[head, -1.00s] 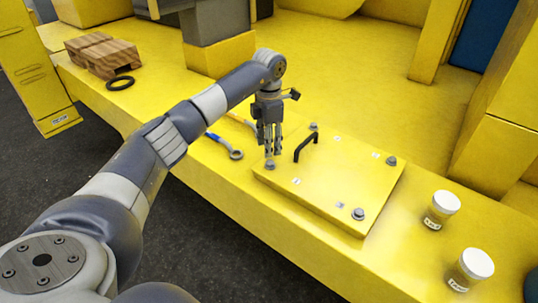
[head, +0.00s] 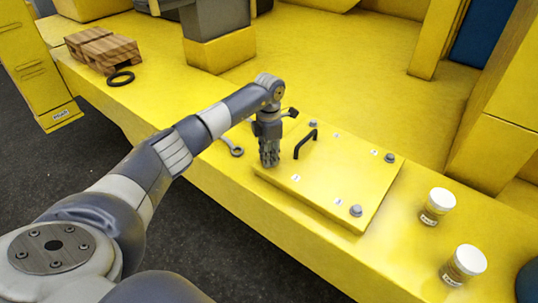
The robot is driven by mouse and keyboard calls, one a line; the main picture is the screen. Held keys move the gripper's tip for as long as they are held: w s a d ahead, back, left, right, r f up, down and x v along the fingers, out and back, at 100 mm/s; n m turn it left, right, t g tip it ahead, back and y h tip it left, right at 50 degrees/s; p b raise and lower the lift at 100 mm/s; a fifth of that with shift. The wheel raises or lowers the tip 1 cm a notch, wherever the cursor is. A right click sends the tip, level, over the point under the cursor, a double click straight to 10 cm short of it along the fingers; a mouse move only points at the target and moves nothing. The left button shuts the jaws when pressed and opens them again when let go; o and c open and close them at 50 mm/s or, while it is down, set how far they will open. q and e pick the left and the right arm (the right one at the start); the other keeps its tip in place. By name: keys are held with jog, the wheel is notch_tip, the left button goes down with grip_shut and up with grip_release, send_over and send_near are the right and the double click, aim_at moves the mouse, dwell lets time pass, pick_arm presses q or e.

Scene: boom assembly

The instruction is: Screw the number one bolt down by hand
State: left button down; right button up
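A yellow cover plate (head: 325,190) with a black handle (head: 306,143) lies on the yellow machine deck. Grey bolts show at its far corner (head: 314,124), right corner (head: 389,158) and near corner (head: 355,210). Small white labels sit on the plate; their numbers are too small to read. My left gripper (head: 269,162) points straight down over the plate's left corner, with its fingertips at plate height. The left corner bolt is hidden by the fingers. Whether they touch or grip it cannot be told. My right gripper is out of view.
A wrench (head: 237,151) lies on the deck left of the plate, partly behind my arm. Two white-lidded jars (head: 437,206) (head: 463,265) stand at the right. Wooden blocks (head: 102,50) and a black ring (head: 121,79) lie at the far left.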

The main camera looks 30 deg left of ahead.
pick_arm(q)
jog(key=m+b, duration=0.2)
jog(key=shift+a+f+b, duration=0.1)
jog(key=shift+f+b, duration=0.1)
jog(key=shift+b, duration=0.2)
jog(key=m+b, duration=0.2)
jog(key=shift+w+m, duration=0.1)
jog(key=shift+m, duration=0.3)
jog(key=m+b, duration=0.2)
jog(key=m, duration=0.1)
jog(key=shift+r, duration=0.15)
jog(key=shift+w+r+m+b, duration=0.15)
jog(key=shift+m+b, duration=0.5)
jog(key=shift+m, duration=1.05)
jog(key=c, duration=1.4)
grip_release()
jog(key=shift+c, duration=0.2)
